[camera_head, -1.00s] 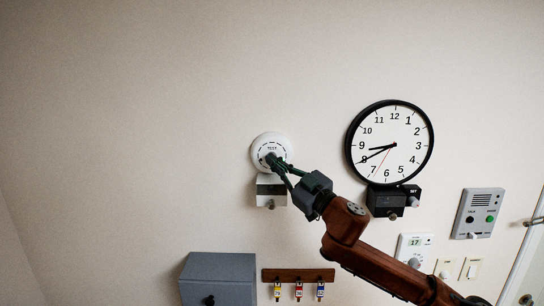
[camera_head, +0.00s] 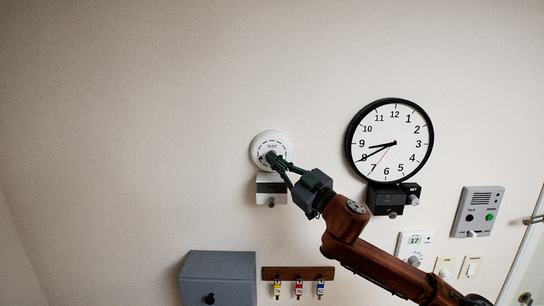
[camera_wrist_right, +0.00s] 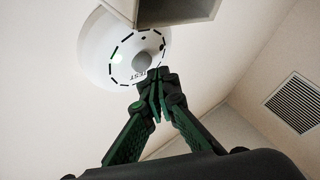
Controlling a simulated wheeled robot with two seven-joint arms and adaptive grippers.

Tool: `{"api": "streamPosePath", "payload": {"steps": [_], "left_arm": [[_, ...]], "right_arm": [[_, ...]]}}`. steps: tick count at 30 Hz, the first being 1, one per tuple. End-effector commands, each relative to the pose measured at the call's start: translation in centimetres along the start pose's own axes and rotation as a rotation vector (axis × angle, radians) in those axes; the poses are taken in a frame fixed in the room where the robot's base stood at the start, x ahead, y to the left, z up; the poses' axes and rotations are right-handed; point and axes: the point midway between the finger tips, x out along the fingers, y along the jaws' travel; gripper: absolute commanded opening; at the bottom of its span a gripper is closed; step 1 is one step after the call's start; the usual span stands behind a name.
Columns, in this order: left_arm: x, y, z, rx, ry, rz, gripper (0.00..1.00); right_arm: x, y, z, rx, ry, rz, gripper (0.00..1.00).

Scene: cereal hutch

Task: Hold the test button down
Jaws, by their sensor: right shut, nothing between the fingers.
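A round white detector (camera_head: 262,143) with a ring of dark slots and the word TEST is on the wall. Its grey round test button (camera_wrist_right: 142,65) shows in the right wrist view, with a small green light on the detector's face. My right gripper (camera_head: 272,159) is shut and empty, its fingertips at the button. In the right wrist view the fingertips (camera_wrist_right: 156,76) overlap the button's lower edge; I cannot tell whether they press it. In the head view the fingertips hide most of the button. My left gripper is not in view.
A white box with a knob (camera_head: 269,188) sits just below the detector. A clock (camera_head: 349,140) and a black box (camera_head: 380,200) are to the right. A grey cabinet (camera_head: 218,265) and a key rack (camera_head: 298,273) are below. The wall to the left is bare.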

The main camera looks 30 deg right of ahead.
Motion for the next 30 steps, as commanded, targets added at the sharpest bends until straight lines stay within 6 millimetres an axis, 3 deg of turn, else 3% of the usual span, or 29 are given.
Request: {"api": "streamPosePath", "payload": {"steps": [30], "left_arm": [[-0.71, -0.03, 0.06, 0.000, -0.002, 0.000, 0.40]], "right_arm": [[0.69, 0.49, 0.43, 0.000, 0.000, 0.000, 0.00]]}}
